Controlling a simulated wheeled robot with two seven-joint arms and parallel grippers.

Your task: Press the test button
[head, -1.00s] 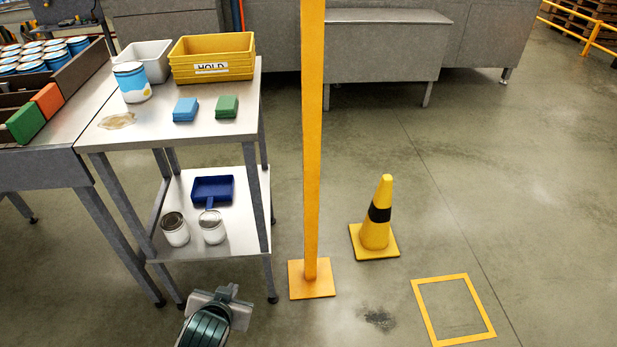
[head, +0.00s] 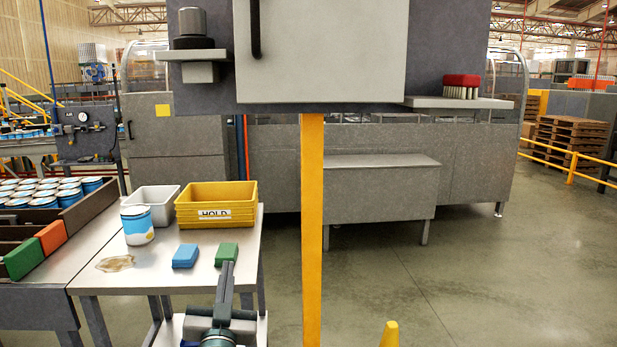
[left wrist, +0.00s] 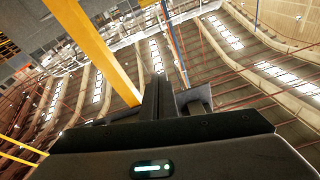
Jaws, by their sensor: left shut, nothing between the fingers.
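No test button can be made out in either view. A grey cabinet (head: 320,50) with a pale door and a black handle is mounted on the yellow post (head: 313,220), its top cut off by the frame. My left gripper (head: 228,270) is shut and empty. It points up in front of the small steel table, left of the post and below the cabinet. Its shut fingers (left wrist: 158,95) also show in the left wrist view, with the yellow post (left wrist: 95,45) rising at the left against the roof. My right gripper is not in view.
The steel table (head: 95,275) carries a yellow HOLD bin (head: 215,204), a white bin (head: 152,197), a paint can (head: 137,225), a blue block (head: 185,256) and a green block (head: 227,253). A cone (head: 390,335) stands right of the post. The floor at right is open.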

